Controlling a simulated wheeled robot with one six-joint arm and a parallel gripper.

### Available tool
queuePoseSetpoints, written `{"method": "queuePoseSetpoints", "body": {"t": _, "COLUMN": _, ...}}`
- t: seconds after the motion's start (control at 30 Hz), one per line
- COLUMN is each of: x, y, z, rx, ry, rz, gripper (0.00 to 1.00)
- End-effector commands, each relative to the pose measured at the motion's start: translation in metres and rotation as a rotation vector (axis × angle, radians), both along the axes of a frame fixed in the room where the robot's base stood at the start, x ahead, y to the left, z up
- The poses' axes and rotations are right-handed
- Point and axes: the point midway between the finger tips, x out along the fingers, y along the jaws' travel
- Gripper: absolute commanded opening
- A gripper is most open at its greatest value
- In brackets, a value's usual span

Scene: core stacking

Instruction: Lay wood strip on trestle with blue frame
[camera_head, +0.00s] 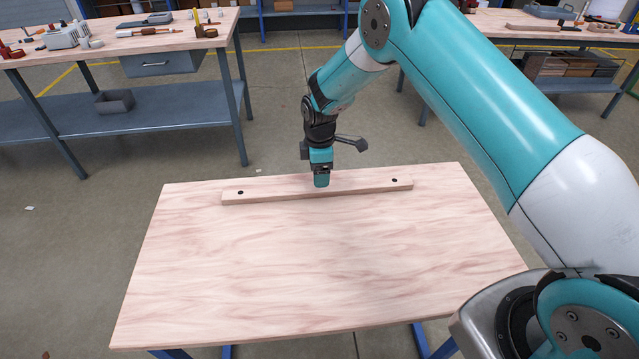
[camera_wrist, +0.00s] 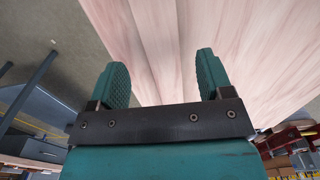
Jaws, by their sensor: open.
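The wood strip (camera_head: 270,192) is a long pale bar with a dark hole near each end. It lies along the far edge of a pale wooden top (camera_head: 310,270) on blue legs (camera_head: 420,340), which matches the trestle with the blue frame. My gripper (camera_head: 321,183) points down at the middle of the strip. In the wrist view its two teal fingers (camera_wrist: 162,75) are apart, with the strip (camera_wrist: 157,45) running between them and not clamped. The head view does not show clearly how low the fingertips are. Most of the blue frame is hidden under the top.
A workbench (camera_head: 110,45) with tools stands at the back left, with a lower shelf holding a grey bin (camera_head: 114,101). Another bench (camera_head: 540,28) is at the back right. The near part of the wooden top is clear. My arm crosses the right side.

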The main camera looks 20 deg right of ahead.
Motion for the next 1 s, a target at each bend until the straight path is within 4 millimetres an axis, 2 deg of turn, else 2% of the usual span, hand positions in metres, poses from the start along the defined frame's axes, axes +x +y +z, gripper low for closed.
{"method": "queuePoseSetpoints", "body": {"t": 0.1, "x": 0.001, "y": 0.0, "z": 0.026, "rx": 0.0, "ry": -0.003, "rz": 0.0, "gripper": 0.73}}
{"method": "queuePoseSetpoints", "body": {"t": 0.2, "x": 0.0, "y": 0.0, "z": 0.044, "rx": 0.001, "ry": -0.001, "rz": 0.0, "gripper": 0.73}}
{"method": "queuePoseSetpoints", "body": {"t": 0.4, "x": -0.001, "y": 0.0, "z": 0.068, "rx": 0.002, "ry": -0.001, "rz": -0.003, "gripper": 0.73}}
{"method": "queuePoseSetpoints", "body": {"t": 0.47, "x": -0.005, "y": 0.002, "z": 0.079, "rx": 0.008, "ry": -0.004, "rz": -0.016, "gripper": 0.73}}
{"method": "queuePoseSetpoints", "body": {"t": 0.57, "x": -0.023, "y": 0.01, "z": 0.112, "rx": 0.038, "ry": -0.011, "rz": -0.074, "gripper": 0.73}}
{"method": "queuePoseSetpoints", "body": {"t": 0.67, "x": -0.059, "y": 0.022, "z": 0.16, "rx": 0.089, "ry": -0.014, "rz": -0.172, "gripper": 0.73}}
{"method": "queuePoseSetpoints", "body": {"t": 0.7, "x": -0.079, "y": 0.026, "z": 0.18, "rx": 0.113, "ry": -0.013, "rz": -0.22, "gripper": 0.73}}
{"method": "queuePoseSetpoints", "body": {"t": 0.77, "x": -0.112, "y": 0.032, "z": 0.207, "rx": 0.149, "ry": -0.006, "rz": -0.292, "gripper": 0.73}}
{"method": "queuePoseSetpoints", "body": {"t": 0.8, "x": -0.135, "y": 0.035, "z": 0.223, "rx": 0.173, "ry": 0.001, "rz": -0.341, "gripper": 0.73}}
{"method": "queuePoseSetpoints", "body": {"t": 0.87, "x": -0.173, "y": 0.04, "z": 0.243, "rx": 0.209, "ry": 0.016, "rz": -0.409, "gripper": 0.73}}
{"method": "queuePoseSetpoints", "body": {"t": 0.9, "x": -0.198, "y": 0.042, "z": 0.254, "rx": 0.232, "ry": 0.026, "rz": -0.456, "gripper": 0.73}}
{"method": "queuePoseSetpoints", "body": {"t": 1.0, "x": -0.258, "y": 0.045, "z": 0.272, "rx": 0.279, "ry": 0.06, "rz": -0.562, "gripper": 0.73}}
